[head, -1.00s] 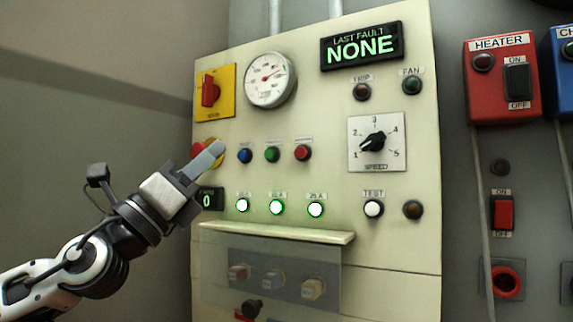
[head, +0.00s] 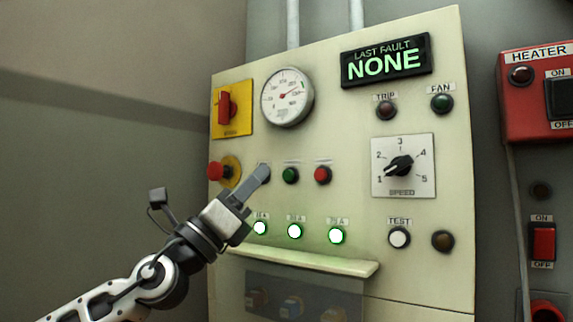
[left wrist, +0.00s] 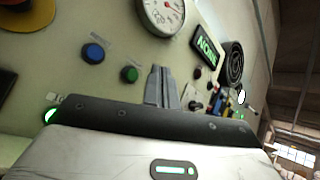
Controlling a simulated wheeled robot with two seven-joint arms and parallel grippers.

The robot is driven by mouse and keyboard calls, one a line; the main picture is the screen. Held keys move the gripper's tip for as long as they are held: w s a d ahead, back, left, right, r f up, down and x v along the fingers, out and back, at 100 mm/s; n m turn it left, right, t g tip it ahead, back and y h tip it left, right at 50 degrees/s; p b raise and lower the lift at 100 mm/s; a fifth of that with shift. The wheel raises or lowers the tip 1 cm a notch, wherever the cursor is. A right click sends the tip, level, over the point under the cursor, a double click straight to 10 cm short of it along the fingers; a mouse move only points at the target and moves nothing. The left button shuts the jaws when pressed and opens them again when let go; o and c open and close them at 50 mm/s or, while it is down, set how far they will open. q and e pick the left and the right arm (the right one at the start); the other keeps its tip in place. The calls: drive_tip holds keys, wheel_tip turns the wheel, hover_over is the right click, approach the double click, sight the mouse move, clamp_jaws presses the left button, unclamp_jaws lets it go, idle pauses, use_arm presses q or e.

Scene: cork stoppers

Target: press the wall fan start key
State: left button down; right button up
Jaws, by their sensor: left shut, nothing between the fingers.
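A row of small keys sits mid-panel: a green key (head: 290,175), a red key (head: 323,175) and a blue key mostly hidden behind my fingers. The labels above them are too small to read. My left gripper (head: 263,170) is shut and empty, its fingertips in front of the blue key, left of the green one. The left wrist view shows the blue key (left wrist: 93,52) and green key (left wrist: 130,74) left of the shut fingers (left wrist: 160,76). Contact with the panel cannot be told. The FAN lamp (head: 442,103) is dark green. My right gripper is out of view.
A red mushroom button (head: 216,172) is left of my fingers. A ledge (head: 310,262) juts out below the lit green lamps (head: 295,231). The SPEED dial (head: 403,166) is to the right. A dark round grille (left wrist: 232,65) shows in the left wrist view.

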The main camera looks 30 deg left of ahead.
sight(288, 176)
use_arm(q)
drive_tip(key=shift+w+d+f, duration=0.1)
drive_tip(key=shift+w+d, duration=0.05)
drive_tip(key=shift+w, duration=0.9)
drive_tip(key=shift+w+d, duration=0.1)
drive_tip(key=shift+w, duration=0.9)
idle(0.4)
drive_tip(key=shift+w, duration=0.4)
